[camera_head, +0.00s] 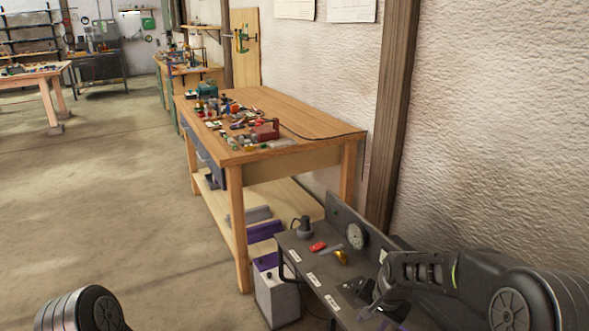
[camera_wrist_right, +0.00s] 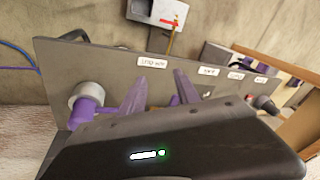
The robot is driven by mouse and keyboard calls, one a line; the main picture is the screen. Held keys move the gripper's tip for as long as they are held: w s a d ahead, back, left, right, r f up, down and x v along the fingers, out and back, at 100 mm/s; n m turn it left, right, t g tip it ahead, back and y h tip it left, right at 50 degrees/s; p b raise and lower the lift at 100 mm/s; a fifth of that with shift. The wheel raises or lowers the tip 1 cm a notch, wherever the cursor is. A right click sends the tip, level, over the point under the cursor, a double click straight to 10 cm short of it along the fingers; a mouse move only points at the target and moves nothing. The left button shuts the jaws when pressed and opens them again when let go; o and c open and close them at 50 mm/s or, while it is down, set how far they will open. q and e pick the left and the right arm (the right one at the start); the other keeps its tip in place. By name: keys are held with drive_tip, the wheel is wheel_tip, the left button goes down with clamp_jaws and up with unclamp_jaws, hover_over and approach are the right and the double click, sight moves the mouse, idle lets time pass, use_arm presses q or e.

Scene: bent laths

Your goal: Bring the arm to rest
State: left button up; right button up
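My right arm comes in from the right in the head view, over a grey metal bench (camera_head: 300,262). Its gripper is small and partly dark there. In the right wrist view the right gripper (camera_wrist_right: 157,88) shows two purple fingers standing apart, with a grey panel (camera_wrist_right: 110,62) behind them. I see nothing clearly held between them. A purple knob in a grey ring (camera_wrist_right: 86,101) is left of the fingers. Of my left arm only a rounded dark link shows at the bottom left of the head view; its gripper is out of view.
The grey bench carries a round gauge (camera_head: 355,236), a red piece (camera_head: 318,247), a yellow piece (camera_head: 341,257) and white labels. A wooden workbench (camera_head: 310,122) with many small items stands beyond. A post (camera_head: 393,110) and wall bound the right. Floor at left is clear.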

drive_tip(key=s+a+f+n+y+p, duration=0.2)
drive_tip(key=s+a+f+n, duration=0.5)
drive_tip(key=s+f, duration=0.6)
drive_tip(key=s+a+f+g+p, duration=0.1)
drive_tip(key=s+a+f, duration=0.1)
drive_tip(key=s, duration=0.7)
drive_tip(key=s+a+f+m+g+y, duration=0.1)
drive_tip(key=s+a+f, duration=0.1)
drive_tip(key=s, duration=0.7)
drive_tip(key=shift+a+f+m+p, duration=0.3)
drive_tip(key=shift+f+p, duration=0.05)
drive_tip(key=shift+f, duration=0.5)
drive_tip(key=shift+w, duration=0.1)
drive_tip(key=shift+d, duration=0.1)
